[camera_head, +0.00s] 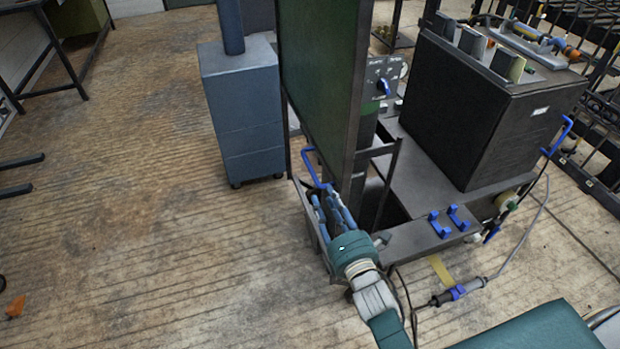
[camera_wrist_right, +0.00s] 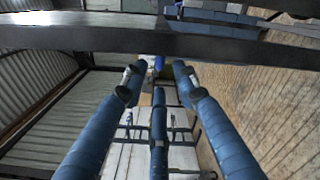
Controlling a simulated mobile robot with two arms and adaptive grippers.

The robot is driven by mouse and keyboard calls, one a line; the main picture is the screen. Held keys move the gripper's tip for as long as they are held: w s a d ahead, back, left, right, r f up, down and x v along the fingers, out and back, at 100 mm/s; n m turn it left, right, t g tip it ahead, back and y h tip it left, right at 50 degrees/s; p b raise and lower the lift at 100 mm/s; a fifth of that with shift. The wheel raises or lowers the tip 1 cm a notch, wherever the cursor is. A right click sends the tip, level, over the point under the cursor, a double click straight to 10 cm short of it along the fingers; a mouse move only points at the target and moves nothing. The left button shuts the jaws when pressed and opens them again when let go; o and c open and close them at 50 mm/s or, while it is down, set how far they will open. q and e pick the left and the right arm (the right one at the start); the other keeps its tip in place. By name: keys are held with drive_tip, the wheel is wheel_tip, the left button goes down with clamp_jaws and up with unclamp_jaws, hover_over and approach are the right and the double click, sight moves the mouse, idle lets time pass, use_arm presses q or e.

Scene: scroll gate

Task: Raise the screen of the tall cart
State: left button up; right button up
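The tall cart's base (camera_head: 435,178) is dark metal. A large green screen panel (camera_head: 322,75) in a dark frame stands on its left side, and its top runs out of the head view. A blue handle (camera_head: 311,165) sits low at the panel's left edge. My right gripper (camera_head: 318,190) is just below this handle. In the right wrist view its fingers (camera_wrist_right: 158,68) are spread apart, with a small blue piece (camera_wrist_right: 159,63) between the tips. I cannot tell whether they touch it. My left gripper is not in view.
A grey-blue cabinet (camera_head: 240,110) on casters stands left of the panel. A large black box (camera_head: 480,110) sits on the cart's base, with blue hooks (camera_head: 440,225) in front. A cable with a dark connector (camera_head: 460,291) lies at front right.

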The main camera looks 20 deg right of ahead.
sight(314, 172)
drive_tip(key=shift+w+a+r, duration=0.1)
drive_tip(key=shift+w+r, duration=0.05)
drive_tip(key=shift+w, duration=0.3)
drive_tip(key=w, duration=0.4)
drive_tip(key=shift+w, duration=0.35)
drive_tip(key=w, duration=0.3)
drive_tip(key=shift+w+a+p, duration=0.1)
drive_tip(key=shift+w+p, duration=0.2)
drive_tip(key=shift+w, duration=0.6)
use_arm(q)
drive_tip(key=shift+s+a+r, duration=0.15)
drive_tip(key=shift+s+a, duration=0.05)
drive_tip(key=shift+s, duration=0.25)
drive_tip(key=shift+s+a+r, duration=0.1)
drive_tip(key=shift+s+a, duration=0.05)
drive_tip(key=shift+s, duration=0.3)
use_arm(e)
clamp_jaws()
